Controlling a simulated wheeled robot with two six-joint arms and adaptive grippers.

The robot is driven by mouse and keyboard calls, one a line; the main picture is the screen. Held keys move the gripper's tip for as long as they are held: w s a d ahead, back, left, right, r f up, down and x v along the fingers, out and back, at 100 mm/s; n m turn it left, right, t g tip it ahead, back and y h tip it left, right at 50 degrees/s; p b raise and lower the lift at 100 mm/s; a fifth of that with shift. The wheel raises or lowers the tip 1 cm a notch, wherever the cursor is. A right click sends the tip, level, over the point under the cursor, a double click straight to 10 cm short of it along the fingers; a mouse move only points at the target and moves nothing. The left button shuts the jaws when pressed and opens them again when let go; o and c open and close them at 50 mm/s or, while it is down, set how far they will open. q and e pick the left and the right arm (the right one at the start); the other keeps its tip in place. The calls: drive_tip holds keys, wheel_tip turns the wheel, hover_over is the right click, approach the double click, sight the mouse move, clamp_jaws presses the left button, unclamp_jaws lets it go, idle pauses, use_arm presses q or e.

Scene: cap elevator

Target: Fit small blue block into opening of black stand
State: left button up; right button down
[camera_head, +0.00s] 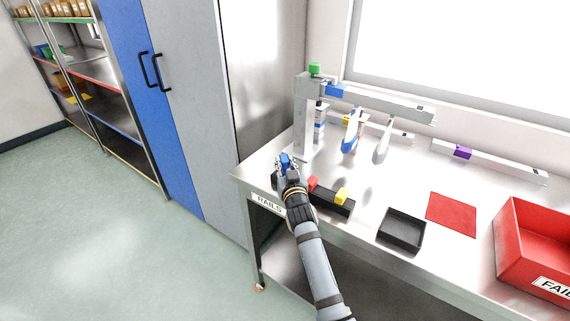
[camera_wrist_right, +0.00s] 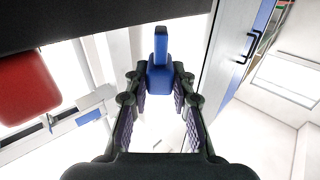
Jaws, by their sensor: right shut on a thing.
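My right gripper (camera_head: 287,172) is over the left end of the black stand (camera_head: 332,206) near the table's left front edge. It is shut on the small blue block (camera_head: 284,159). In the right wrist view the blue block (camera_wrist_right: 160,72) sits between the fingertips of my right gripper (camera_wrist_right: 160,82), its narrow part pointing up in the picture, close to the dark edge of the stand (camera_wrist_right: 100,20). A red block (camera_head: 312,183) and a yellow block (camera_head: 341,196) stand in the black stand to the right. The opening beneath my gripper is hidden. My left gripper is not in view.
A grey frame (camera_head: 304,115) with an overhead beam and a green knob (camera_head: 315,69) stands behind. A black tray (camera_head: 402,230), red mat (camera_head: 451,213) and red bin (camera_head: 535,250) are to the right. A cabinet (camera_head: 185,90) borders the table's left side.

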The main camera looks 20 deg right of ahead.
drive_tip(key=shift+f+b, duration=0.8)
idle(0.4)
drive_tip(key=shift+f, duration=0.25)
drive_tip(key=shift+s+f, duration=0.1)
drive_tip(key=shift+f, duration=0.15)
drive_tip(key=shift+r, duration=0.35)
idle(1.3)
